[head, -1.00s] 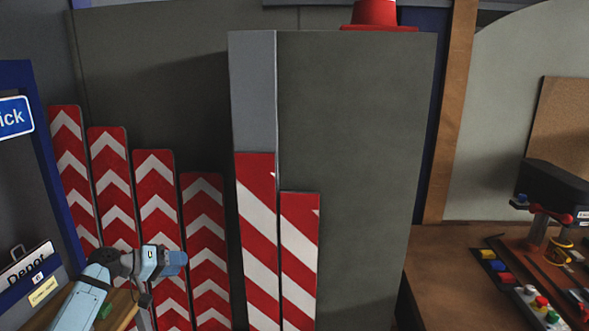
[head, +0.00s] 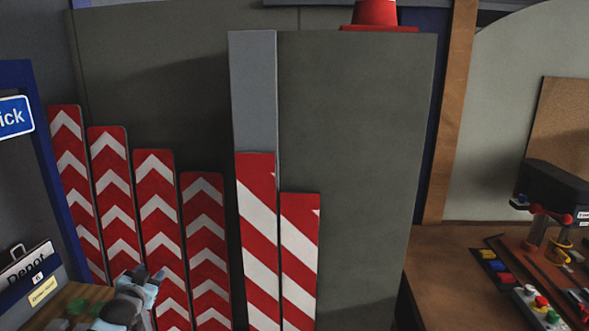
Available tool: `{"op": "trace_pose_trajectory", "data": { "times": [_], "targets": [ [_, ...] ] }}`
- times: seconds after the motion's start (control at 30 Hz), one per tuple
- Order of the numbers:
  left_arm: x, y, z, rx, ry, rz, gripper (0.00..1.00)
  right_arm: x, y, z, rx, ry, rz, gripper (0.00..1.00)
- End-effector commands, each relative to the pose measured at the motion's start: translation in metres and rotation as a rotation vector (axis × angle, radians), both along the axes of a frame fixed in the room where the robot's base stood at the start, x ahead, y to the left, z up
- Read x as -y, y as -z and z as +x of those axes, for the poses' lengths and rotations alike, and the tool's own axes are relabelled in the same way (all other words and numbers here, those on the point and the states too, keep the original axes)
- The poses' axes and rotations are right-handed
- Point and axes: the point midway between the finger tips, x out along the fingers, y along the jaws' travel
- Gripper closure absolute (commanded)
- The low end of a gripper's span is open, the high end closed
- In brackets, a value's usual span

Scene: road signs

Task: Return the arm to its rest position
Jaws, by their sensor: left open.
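My left gripper (head: 150,277) is low at the left of the head view, in front of the lower part of the chevron boards. It is open, and nothing shows between its fingers. Its arm runs down and out of the bottom edge, so most of it is hidden. My right arm and gripper do not show.
Several red-and-white chevron boards (head: 205,235) stand at the left. Two striped boards (head: 258,230) lean at a grey cabinet (head: 360,150) with a red cone (head: 375,14) on top. A blue-edged holder (head: 35,290) is at lower left. A wooden bench (head: 450,280) with tools is at right.

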Motion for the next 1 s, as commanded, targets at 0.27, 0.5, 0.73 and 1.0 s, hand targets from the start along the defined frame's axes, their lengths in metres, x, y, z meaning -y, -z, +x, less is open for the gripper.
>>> {"op": "trace_pose_trajectory", "data": {
  "times": [0.27,0.5,0.73,1.0],
  "targets": [
    [0.076,0.127,-0.133,-0.172,0.088,-0.073,0.54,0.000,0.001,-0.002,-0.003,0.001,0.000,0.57],
    [0.139,0.197,-0.285,-0.331,0.141,-0.176,0.54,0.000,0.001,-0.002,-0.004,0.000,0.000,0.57],
    [0.175,0.214,-0.397,-0.443,0.153,-0.263,0.54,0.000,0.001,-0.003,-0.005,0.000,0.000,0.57],
    [0.185,0.214,-0.432,-0.478,0.152,-0.293,0.54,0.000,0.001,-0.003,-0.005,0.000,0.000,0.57]
  ]
}}
